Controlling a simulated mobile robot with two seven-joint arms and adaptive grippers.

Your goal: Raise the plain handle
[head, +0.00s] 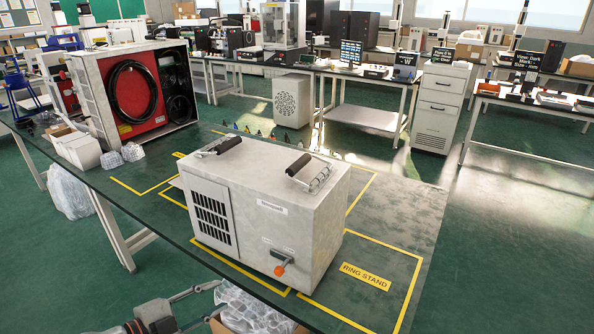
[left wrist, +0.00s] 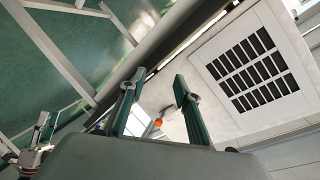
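A white box (head: 263,215) stands on the green table, with a grille on its left face. On its top are two dark grips with metal fittings. The left handle (head: 229,145) lies low over a metal loop; the right handle (head: 299,165) has coil-like metal beside it. The left one looks plainer. My left gripper (head: 212,303) is open and empty at the bottom left, low beside the near table edge, apart from the handles. In the left wrist view, its fingers (left wrist: 155,88) are apart before the box. An arm part, probably my right gripper (left wrist: 36,140), shows small at lower left.
An orange-tipped knob (head: 281,268) sticks out of the box's front. A red-faced case (head: 90,95) and small white boxes (head: 80,150) stand behind at left. A carton with bubble wrap (head: 250,310) is below the near edge. Table space right of the box is clear.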

